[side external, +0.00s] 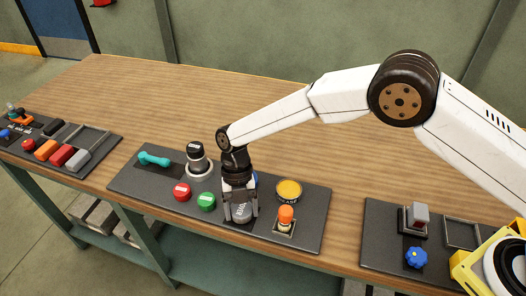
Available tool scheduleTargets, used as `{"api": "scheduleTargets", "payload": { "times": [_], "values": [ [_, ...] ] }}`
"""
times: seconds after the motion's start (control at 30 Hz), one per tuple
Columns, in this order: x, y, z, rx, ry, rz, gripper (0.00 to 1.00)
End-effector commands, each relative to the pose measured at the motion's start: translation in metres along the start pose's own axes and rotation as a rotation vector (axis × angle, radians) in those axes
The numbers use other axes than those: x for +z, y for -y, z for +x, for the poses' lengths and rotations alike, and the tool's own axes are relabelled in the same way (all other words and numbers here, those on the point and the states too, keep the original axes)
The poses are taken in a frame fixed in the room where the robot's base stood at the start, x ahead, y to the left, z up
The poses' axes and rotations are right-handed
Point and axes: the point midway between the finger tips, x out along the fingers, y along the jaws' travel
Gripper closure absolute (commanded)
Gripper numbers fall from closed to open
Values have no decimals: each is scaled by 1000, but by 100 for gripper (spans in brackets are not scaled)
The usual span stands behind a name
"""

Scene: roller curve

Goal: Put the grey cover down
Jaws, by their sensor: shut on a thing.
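My gripper (240,218) points down over the front of the middle dark panel (150,185). Its jaws are shut on a small grey thing that shows only in part between the fingers. I cannot tell for sure whether this is the grey cover, or whether it touches the panel. Another light grey block-like piece (420,213) stands on the right-hand panel, well away from my gripper.
Near my gripper are a green button (206,201), a red button (181,192), a yellow-topped round part (289,190) and an orange knob (286,214). A black-topped knob (196,155) and a teal handle (154,159) stand behind. The wooden table (200,95) is clear at the back.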

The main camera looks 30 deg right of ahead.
Motion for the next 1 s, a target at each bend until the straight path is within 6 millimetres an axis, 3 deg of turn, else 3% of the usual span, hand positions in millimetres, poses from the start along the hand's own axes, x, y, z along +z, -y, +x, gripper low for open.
{"api": "scheduleTargets", "payload": {
  "times": [0.37, 0.4, 0.47, 0.77, 1.0],
  "values": [
    [1, 0, 3, 0, 0, 0, 100],
    [1, 0, 3, 0, 0, 0, 15],
    [1, 0, 3, 0, 0, 0, 0],
    [1, 0, 2, 0, 0, 0, 0],
    [0, 0, -11, 1, 0, -1, 0]
  ]
}}
